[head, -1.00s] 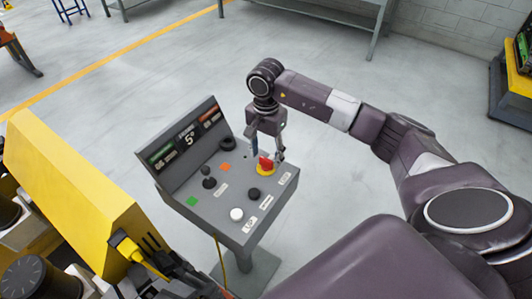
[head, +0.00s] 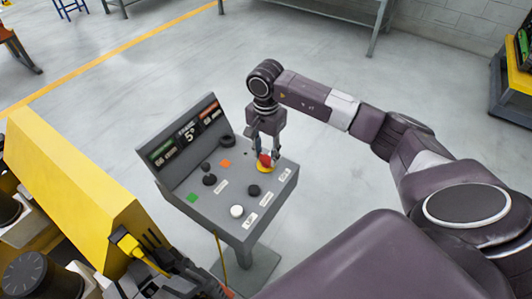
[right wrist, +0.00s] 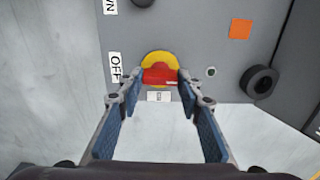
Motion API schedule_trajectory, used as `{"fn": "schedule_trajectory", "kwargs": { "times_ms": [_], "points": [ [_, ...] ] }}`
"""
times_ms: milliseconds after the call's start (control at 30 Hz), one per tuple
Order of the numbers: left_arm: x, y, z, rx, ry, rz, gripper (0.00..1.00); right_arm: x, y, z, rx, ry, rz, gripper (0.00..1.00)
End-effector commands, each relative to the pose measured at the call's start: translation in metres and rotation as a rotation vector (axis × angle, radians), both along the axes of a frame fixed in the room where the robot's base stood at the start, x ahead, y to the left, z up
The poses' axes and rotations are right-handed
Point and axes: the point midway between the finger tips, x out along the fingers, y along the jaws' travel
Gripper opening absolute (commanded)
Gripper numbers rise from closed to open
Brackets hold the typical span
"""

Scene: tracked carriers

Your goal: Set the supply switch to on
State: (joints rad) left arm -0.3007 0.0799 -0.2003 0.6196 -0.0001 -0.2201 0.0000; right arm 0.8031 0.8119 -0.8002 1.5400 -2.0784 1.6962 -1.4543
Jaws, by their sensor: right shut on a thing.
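The supply switch is a red handle (right wrist: 160,75) on a round yellow plate (right wrist: 158,56). It sits near the far right edge of the grey console's sloping top in the head view (head: 264,161). My right gripper (head: 266,156) reaches down on it from above. In the right wrist view its two blue-padded fingers (right wrist: 160,82) are shut on the two ends of the red handle, which lies crosswise there. An OFF label (right wrist: 115,67) is left of the switch, and a small white label (right wrist: 158,96) is just below it. My left gripper is not in view.
The console (head: 225,208) also carries a black knob (head: 254,190), a white button (head: 237,211), a black joystick (head: 209,179) and a display panel (head: 186,135). A yellow machine (head: 75,185) stands close at the left. Floor behind the console is clear.

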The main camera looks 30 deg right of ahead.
Motion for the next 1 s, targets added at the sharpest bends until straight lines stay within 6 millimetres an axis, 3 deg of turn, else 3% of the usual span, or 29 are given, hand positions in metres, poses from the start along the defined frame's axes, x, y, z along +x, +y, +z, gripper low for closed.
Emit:
{"fn": "schedule_trajectory", "kwargs": {
  "times_ms": [367, 1000],
  "points": [
    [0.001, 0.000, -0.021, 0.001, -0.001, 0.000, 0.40, 0.001, 0.000, -0.002, 0.000, -0.002, -0.203, 0.09],
    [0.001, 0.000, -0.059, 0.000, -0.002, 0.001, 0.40, 0.001, 0.000, -0.001, 0.000, -0.003, -0.806, 0.09]
  ]
}}
